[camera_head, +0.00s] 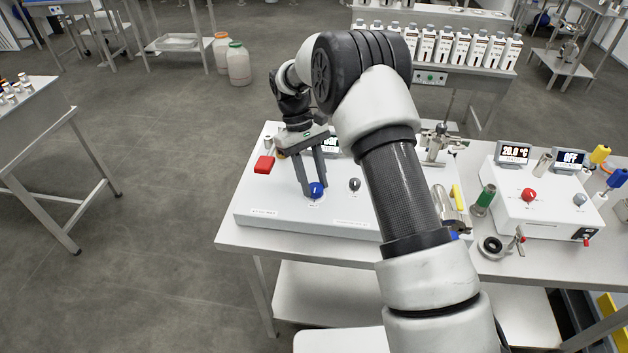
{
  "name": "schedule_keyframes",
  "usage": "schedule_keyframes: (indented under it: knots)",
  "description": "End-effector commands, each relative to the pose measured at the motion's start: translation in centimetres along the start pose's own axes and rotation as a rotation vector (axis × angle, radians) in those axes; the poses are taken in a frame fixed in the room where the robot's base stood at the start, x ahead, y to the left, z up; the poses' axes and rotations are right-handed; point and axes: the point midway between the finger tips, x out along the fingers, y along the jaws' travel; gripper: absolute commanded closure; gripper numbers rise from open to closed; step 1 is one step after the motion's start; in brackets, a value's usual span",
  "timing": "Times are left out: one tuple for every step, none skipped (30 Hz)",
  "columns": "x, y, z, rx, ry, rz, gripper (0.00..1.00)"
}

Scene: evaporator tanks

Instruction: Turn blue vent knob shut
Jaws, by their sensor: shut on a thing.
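The blue vent knob (316,191) sits on the sloped white front panel of an evaporator unit (262,212). It is round with a pale pointer mark on top. My gripper (312,189) reaches down to it from above with its fingers at the knob's sides. The jaws are shut on the blue knob. The exact finger contact is too small to make out. A dark grey knob (355,184) sits on the same panel just right of the blue one.
A red block (264,165) is on the panel's left. My arm hides the unit's right part. A second white unit (530,211) with a red knob (529,195) stands to the right. Bottles (443,46) line the bench behind.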

Motion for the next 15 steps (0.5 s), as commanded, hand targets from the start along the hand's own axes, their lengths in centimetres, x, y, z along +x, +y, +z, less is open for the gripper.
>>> schedule_keyframes:
  knots:
    - [-0.01,-0.02,0.02,-0.010,0.000,0.005,0.90]
    - [-0.01,-0.02,0.02,-0.016,0.000,0.007,0.90]
    - [-0.01,-0.03,0.02,-0.023,0.000,0.009,0.90]
    - [0.00,-0.03,0.02,-0.026,0.000,0.010,0.90]
    - [0.00,-0.03,0.02,-0.029,0.000,0.012,0.90]
    - [0.00,-0.03,0.02,-0.032,0.000,0.013,0.90]
    - [0.00,-0.03,0.03,-0.034,0.000,0.014,0.90]
    - [0.00,-0.02,0.02,-0.035,0.000,0.014,0.90]
    - [0.00,-0.03,0.02,-0.036,0.000,0.015,0.90]
    - [0.00,-0.02,0.02,-0.037,0.000,0.015,0.90]
    - [0.01,-0.02,0.02,-0.037,0.000,0.015,0.90]
    - [0.01,-0.02,0.02,-0.037,0.000,0.015,0.90]
    - [0.01,-0.02,0.02,-0.037,-0.001,0.015,0.90]
    - [0.01,-0.02,0.02,-0.037,0.000,0.015,0.90]
    - [0.01,-0.02,0.02,-0.037,0.000,0.015,0.90]
